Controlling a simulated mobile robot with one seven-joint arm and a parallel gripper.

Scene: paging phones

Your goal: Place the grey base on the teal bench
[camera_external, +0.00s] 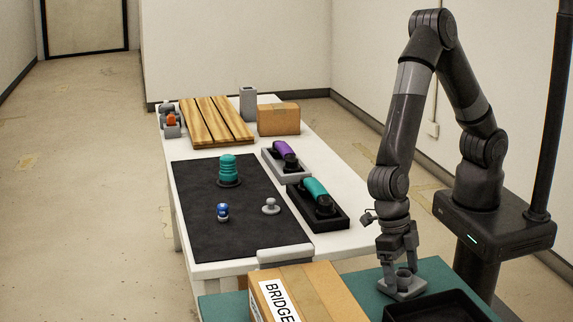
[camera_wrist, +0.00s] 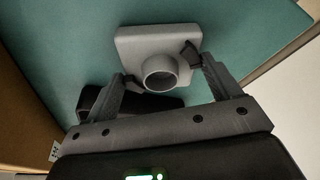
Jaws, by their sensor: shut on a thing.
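The grey base (camera_external: 403,290) is a square plate with a round upright socket. In the external view it is at the teal bench (camera_external: 437,274), beneath my gripper (camera_external: 403,262). The wrist view shows the base (camera_wrist: 138,40) flat against the teal surface (camera_wrist: 60,45), with its socket between the fingers of my gripper (camera_wrist: 160,67). My gripper is shut on the base at the socket. The base looks level and at or very close to the bench top; I cannot tell whether it touches. Its underside is hidden.
A cardboard box labelled BRIDGE (camera_external: 318,292) stands left of the base, and a black tray (camera_external: 395,314) lies in front. The white table (camera_external: 350,238) beyond carries a dark mat (camera_external: 190,197), purple (camera_external: 283,147) and teal (camera_external: 314,188) handled items, and a wooden slatted board (camera_external: 215,122).

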